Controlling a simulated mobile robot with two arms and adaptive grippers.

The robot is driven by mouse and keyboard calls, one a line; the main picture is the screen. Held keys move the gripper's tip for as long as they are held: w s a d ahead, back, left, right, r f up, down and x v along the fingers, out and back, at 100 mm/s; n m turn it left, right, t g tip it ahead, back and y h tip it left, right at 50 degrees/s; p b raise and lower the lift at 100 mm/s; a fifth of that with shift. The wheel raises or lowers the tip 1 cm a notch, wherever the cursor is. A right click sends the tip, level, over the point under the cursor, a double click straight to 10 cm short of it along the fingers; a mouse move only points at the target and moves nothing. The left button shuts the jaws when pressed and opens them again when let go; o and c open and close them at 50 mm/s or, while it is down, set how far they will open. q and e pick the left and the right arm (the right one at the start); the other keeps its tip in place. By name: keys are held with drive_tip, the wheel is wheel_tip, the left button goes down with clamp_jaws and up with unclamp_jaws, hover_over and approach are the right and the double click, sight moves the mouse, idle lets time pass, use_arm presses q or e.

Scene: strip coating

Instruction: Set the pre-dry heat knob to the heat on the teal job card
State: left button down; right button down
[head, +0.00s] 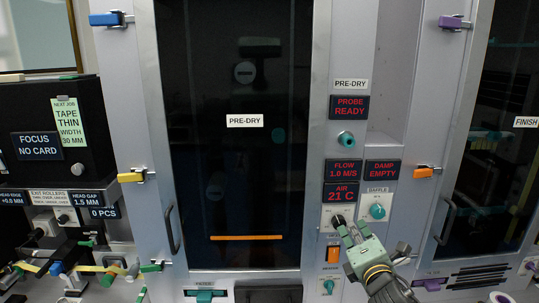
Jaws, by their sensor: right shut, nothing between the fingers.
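My right gripper (342,220) is shut and empty, in front of a pale dial plate (329,212) below the AIR 21 C display (339,192). Its fingers cover most of that plate, so the knob and its setting are hidden, and I cannot tell whether they touch. A teal knob marked BAFFLE (377,210) is just to the right. A pale green card (69,122) at the left reads NEXT JOB, TAPE THIN, WIDTH 30 MM; no heat shows on it. I see no clearly teal job card. My left gripper is not in view.
The dark PRE-DRY door (238,170) fills the middle, with a handle (172,230) on its left. An orange switch (333,254) and another teal knob (328,286) sit below the gripper. The FINISH door (495,150) and its handle (445,222) are at right.

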drive_tip(key=s, duration=0.2)
drive_tip(key=s+p, duration=0.1)
drive_tip(key=s, duration=0.3)
drive_tip(key=shift+d+r+p, duration=0.1)
drive_tip(key=shift+d+p, duration=0.2)
drive_tip(key=shift+p, duration=0.05)
